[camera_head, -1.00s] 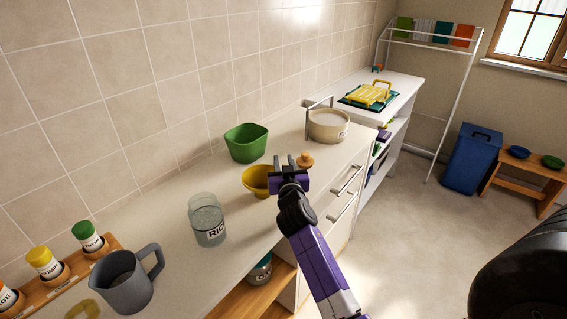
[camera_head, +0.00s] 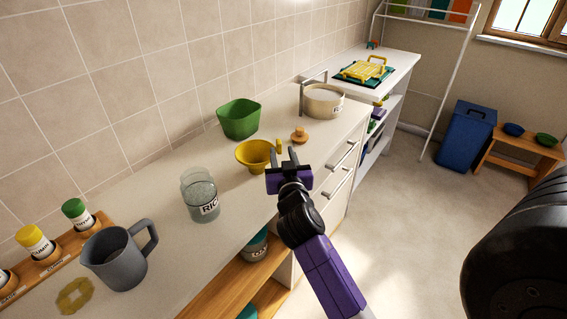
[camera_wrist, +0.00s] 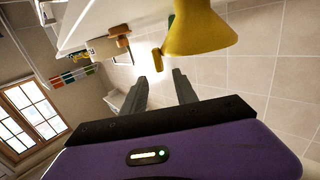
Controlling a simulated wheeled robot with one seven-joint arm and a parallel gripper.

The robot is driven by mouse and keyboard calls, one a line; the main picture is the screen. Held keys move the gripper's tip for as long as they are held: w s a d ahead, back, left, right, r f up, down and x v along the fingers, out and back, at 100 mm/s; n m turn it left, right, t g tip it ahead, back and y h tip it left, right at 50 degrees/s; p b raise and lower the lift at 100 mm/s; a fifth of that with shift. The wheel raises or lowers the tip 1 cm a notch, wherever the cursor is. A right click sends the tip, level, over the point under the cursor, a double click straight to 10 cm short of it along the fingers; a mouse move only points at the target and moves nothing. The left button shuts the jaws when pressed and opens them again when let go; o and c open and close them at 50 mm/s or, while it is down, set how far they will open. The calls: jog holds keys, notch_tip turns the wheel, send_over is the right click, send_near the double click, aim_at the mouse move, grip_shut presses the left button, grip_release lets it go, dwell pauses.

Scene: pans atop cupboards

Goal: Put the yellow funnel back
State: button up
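The yellow funnel (camera_head: 254,154) sits on the white counter with its wide mouth up, and a small tab (camera_head: 279,146) sticks up at its right side. My gripper (camera_head: 284,157) is just right of the funnel at the counter's front side, with its two fingers apart and nothing between them. In the wrist view the funnel (camera_wrist: 200,32) is beyond the fingertips, and its tab (camera_wrist: 157,60) lies beyond the gap of my open gripper (camera_wrist: 160,82). I see no contact.
A rice jar (camera_head: 201,197) and grey jug (camera_head: 117,260) stand left of the funnel. A green bowl (camera_head: 239,119) is behind it. A wooden knob-like piece (camera_head: 299,136) and cream pot (camera_head: 323,101) are to the right. A spice rack (camera_head: 50,257) is at left.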

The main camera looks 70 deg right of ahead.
jog(key=a+f+n+t+y, duration=0.1)
jog(key=a+f, duration=0.1)
jog(key=a, duration=0.2)
jog(key=a+f+n+t+y, duration=0.1)
jog(key=a, duration=0.3)
jog(key=s+a+f+n+y, duration=0.1)
jog(key=a+f, duration=0.1)
jog(key=a, duration=0.2)
jog(key=shift+s+a+f+n+t+y, duration=0.1)
jog(key=shift+a+f+n+t+y, duration=0.2)
jog(key=shift+a+f+t, duration=0.1)
jog(key=s+a+f+n+t+y, duration=0.1)
jog(key=s+a+f+n+y, duration=0.1)
jog(key=a, duration=0.4)
jog(key=s+a+f+n+t+y, duration=0.1)
jog(key=s+a+y, duration=0.1)
jog(key=a, duration=0.4)
jog(key=s+a+r+n+y, duration=0.2)
jog(key=s+a+y, duration=0.1)
jog(key=s+a, duration=0.4)
jog(key=s+a+r+n+y, duration=0.2)
jog(key=s+a+n+y, duration=0.1)
jog(key=s+a, duration=0.4)
jog(key=shift+s+a+r+t+y, duration=0.15)
jog(key=shift+s+t+y, duration=0.15)
jog(key=shift+s+y, duration=0.5)
